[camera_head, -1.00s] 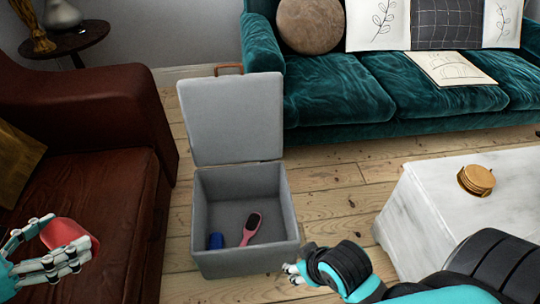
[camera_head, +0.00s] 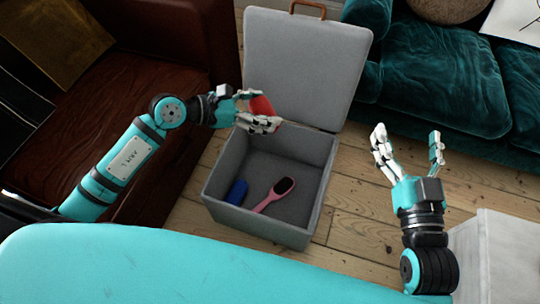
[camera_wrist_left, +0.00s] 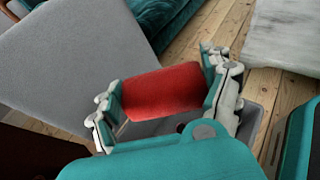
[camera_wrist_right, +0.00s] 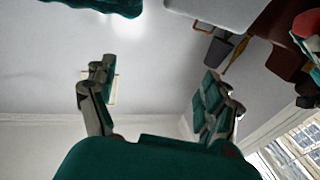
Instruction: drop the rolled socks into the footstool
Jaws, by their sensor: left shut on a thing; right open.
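The rolled socks (camera_head: 262,107) are a red bundle. My left gripper (camera_head: 258,112) is shut on them and holds them over the back left part of the footstool, in front of its raised lid. In the left wrist view the red socks (camera_wrist_left: 162,93) lie between the fingers. The footstool (camera_head: 325,165) is a grey fabric box with its lid (camera_head: 305,65) standing open. Inside it lie a blue rolled item (camera_head: 237,192) and a pink-handled brush (camera_head: 275,195). My right gripper (camera_head: 408,150) is open and empty, to the right of the footstool, fingers pointing up.
A brown leather armchair (camera_head: 150,45) stands to the left and a teal sofa (camera_head: 445,75) at the back right. A pale table (camera_head: 492,250) is at the lower right. Bare floorboards (camera_head: 355,200) lie between the footstool and my right arm.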

